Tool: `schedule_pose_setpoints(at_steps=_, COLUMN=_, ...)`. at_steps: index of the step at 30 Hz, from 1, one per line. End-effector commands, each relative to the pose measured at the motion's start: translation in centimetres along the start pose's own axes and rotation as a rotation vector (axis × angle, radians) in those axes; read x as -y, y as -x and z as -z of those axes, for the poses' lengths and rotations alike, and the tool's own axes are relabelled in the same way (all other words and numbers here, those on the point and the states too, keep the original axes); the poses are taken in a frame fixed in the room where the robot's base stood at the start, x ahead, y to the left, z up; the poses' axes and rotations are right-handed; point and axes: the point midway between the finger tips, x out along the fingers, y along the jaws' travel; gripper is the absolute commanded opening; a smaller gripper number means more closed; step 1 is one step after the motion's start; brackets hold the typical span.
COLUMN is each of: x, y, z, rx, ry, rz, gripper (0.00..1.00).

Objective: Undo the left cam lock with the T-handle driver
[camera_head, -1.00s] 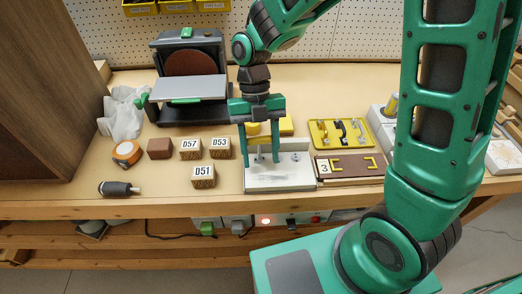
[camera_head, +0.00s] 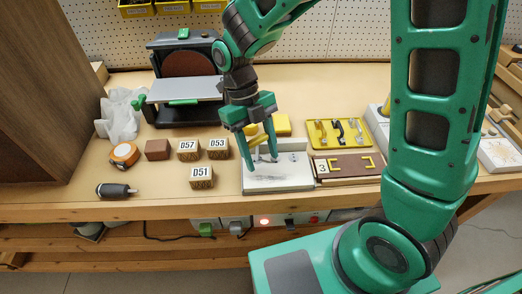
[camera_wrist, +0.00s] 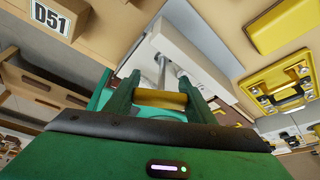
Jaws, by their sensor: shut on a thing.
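The T-handle driver has a yellow crossbar (camera_wrist: 160,98) and a grey metal shaft (camera_wrist: 162,70). My gripper (camera_head: 262,164) is shut on the crossbar, which shows between the two green fingers in the wrist view. The shaft points away from my gripper toward the white panel (camera_head: 283,182), which also shows in the wrist view (camera_wrist: 203,58). The driver stands over the panel's left part. The left cam lock is hidden behind the fingers and shaft, and I cannot tell if the tip sits in it.
Wooden blocks marked D57 (camera_head: 188,150), D53 (camera_head: 218,148) and D51 (camera_head: 201,177) stand left of the panel. A yellow tray of handles (camera_head: 338,133) and a brown board (camera_head: 347,167) lie to the right. A grey sander (camera_head: 184,85) stands behind left.

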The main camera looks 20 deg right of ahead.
Motion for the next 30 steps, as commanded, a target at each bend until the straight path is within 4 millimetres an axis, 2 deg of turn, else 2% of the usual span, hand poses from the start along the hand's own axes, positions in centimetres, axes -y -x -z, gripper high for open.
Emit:
schedule_pose_setpoints(at_steps=14, x=0.0, y=0.1, z=0.1, rx=0.000, ry=-0.001, rz=0.000, gripper=0.26)
schedule_pose_setpoints(at_steps=30, x=0.0, y=1.2, z=0.5, rx=0.001, ry=-0.002, rz=0.000, gripper=0.26)
